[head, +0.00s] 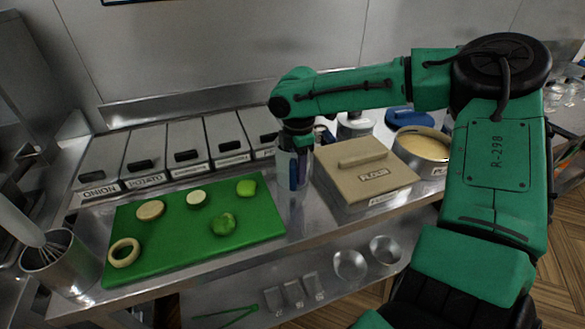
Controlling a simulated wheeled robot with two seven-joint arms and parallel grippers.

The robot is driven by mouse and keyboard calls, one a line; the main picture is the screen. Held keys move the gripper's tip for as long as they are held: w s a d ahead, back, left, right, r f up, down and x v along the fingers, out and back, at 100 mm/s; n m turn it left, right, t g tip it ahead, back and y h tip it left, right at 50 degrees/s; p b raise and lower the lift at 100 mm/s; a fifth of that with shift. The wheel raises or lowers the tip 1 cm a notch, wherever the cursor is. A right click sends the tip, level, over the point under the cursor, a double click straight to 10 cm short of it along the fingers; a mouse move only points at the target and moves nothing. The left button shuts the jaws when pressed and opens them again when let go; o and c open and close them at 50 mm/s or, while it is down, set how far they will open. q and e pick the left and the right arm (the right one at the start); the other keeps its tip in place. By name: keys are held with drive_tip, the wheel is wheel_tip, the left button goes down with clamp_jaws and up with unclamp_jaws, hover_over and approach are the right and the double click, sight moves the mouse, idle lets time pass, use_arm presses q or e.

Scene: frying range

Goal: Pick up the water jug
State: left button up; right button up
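A clear, see-through vessel that looks like the water jug (291,187) stands upright on the steel counter, just right of the green cutting board. My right arm reaches over from the right, and its gripper (295,172) points straight down at the jug. The dark fingers overlap the jug's upper part. I cannot tell whether they are inside it, around it or touching it, nor how far apart they are. My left gripper is not in view.
The green board (185,258) holds sliced and whole vegetables. Lidded bins (187,150) line the back. A beige-lidded flour box (362,172) stands close right of the jug, with a batter bowl (424,148) beyond. A whisk stands in a metal pot (62,265) at left.

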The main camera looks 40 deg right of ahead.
clamp_jaws()
drive_tip(key=shift+r, duration=0.1)
idle(1.1)
